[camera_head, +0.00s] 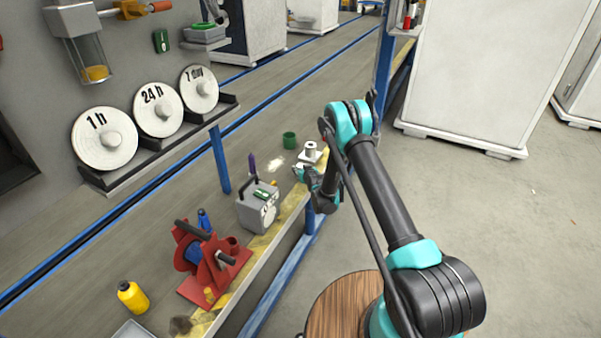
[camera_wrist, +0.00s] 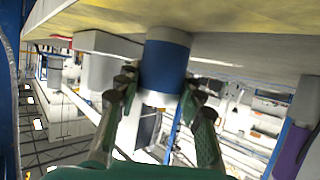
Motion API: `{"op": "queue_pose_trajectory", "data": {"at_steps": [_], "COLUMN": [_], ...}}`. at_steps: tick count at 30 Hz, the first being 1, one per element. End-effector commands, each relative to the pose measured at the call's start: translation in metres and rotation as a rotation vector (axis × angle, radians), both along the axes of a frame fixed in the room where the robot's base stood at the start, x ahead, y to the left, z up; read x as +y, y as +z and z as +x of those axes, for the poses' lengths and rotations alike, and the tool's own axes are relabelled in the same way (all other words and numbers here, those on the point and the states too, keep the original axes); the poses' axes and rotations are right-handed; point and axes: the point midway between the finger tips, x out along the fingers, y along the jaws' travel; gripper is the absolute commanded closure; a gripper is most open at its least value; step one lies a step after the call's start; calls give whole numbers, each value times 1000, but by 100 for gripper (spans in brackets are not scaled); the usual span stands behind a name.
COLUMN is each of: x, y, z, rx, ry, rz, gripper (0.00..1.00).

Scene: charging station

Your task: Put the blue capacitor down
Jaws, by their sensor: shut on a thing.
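The blue capacitor (camera_wrist: 164,67) is a blue cylinder with a pale grey band at one end. In the wrist view it sits between the two fingers of my gripper (camera_wrist: 161,86), which is shut on it. The picture is turned over there, with the yellowish bench top (camera_wrist: 240,20) along the top edge. The grey end overlaps the bench edge, and I cannot tell whether it touches. In the head view my gripper (camera_head: 304,174) is low at the far right end of the bench, and I cannot make out the capacitor there.
Near my gripper stand a white spool-like part (camera_head: 311,152), a green cup (camera_head: 289,140) and a purple object (camera_head: 252,164). A grey handled box (camera_head: 258,210), red device (camera_head: 205,262) and yellow bottle (camera_head: 132,297) stand nearer. Dials (camera_head: 158,109) hang left.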

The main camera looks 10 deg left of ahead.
Motion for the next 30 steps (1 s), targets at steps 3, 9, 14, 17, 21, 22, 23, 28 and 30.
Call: {"op": "queue_pose_trajectory", "data": {"at_steps": [3, 9, 14, 17, 21, 22, 23, 28, 30], "x": [0, 0, 0, 0, 0, 0, 0, 0, 0], "y": [0, 4, 16, 32, 65, 73, 82, 126, 142], "z": [0, 0, 0, 0, 0, 0, 0, 0, 0], "rx": [0, 0, 0, 0, 0, 0, 0, 0, 0], "ry": [0, 0, 0, 0, 0, 0, 0, 0, 0], "rz": [0, 0, 0, 0, 0, 0, 0, 0, 0], "gripper": [98, 98, 98, 98, 98, 98, 98, 98, 98]}}
